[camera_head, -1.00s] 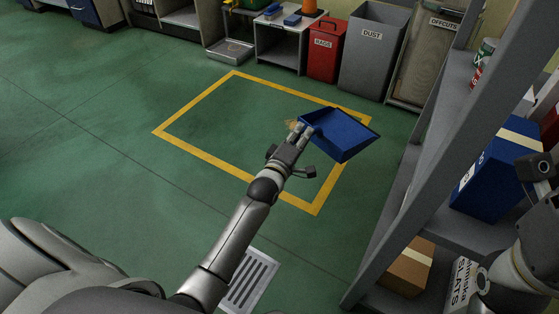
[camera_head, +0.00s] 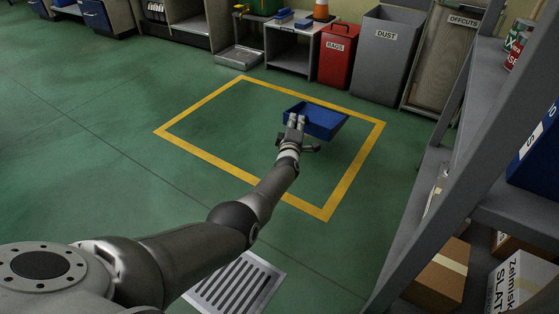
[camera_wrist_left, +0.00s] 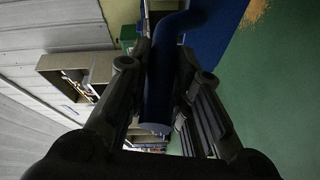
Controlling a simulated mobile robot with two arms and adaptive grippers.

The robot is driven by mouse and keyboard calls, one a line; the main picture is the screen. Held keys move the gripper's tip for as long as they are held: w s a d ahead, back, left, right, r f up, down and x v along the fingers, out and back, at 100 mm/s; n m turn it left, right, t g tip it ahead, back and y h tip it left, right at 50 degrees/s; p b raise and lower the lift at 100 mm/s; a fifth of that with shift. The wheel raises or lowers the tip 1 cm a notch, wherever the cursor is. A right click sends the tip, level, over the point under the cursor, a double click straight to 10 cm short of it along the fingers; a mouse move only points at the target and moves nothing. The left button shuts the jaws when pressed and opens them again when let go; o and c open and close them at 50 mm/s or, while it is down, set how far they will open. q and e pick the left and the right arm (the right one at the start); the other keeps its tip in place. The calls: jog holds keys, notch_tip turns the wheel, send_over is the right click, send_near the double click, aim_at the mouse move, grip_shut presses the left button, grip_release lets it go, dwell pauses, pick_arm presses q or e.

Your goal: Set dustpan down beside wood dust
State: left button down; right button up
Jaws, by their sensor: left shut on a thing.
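The blue dustpan (camera_head: 322,122) is over the right part of the yellow-outlined floor square. My left gripper (camera_head: 295,122) is at its near left side, shut on its handle. In the left wrist view the blue handle (camera_wrist_left: 160,85) runs between the two fingers, with the dustpan's blue body (camera_wrist_left: 213,30) beyond. A tan patch of wood dust (camera_wrist_left: 255,11) lies on the green floor beside the dustpan. The dust does not show in the head view. I cannot tell whether the dustpan touches the floor. My right gripper is not in view.
The yellow floor outline (camera_head: 190,149) encloses mostly clear green floor. A red rags bin (camera_head: 336,55) and grey dust bin (camera_head: 388,60) stand behind it. A grey shelf (camera_head: 455,180) with boxes stands at right. A floor grate (camera_head: 236,284) is in front.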

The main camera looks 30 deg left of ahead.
pick_arm(q)
jog(key=s+a+f+b, duration=0.2)
jog(key=s+f, duration=0.1)
jog(key=f, duration=0.1)
jog(key=s+a+f+b, duration=0.2)
jog(key=s+a+f, duration=0.1)
jog(key=s+f, duration=0.1)
jog(key=s+a+f+b, duration=0.3)
jog(key=s+f, duration=0.1)
jog(key=f, duration=0.1)
jog(key=shift+r, duration=0.1)
jog(key=c, duration=1.3)
grip_release()
jog(key=shift+s, duration=0.1)
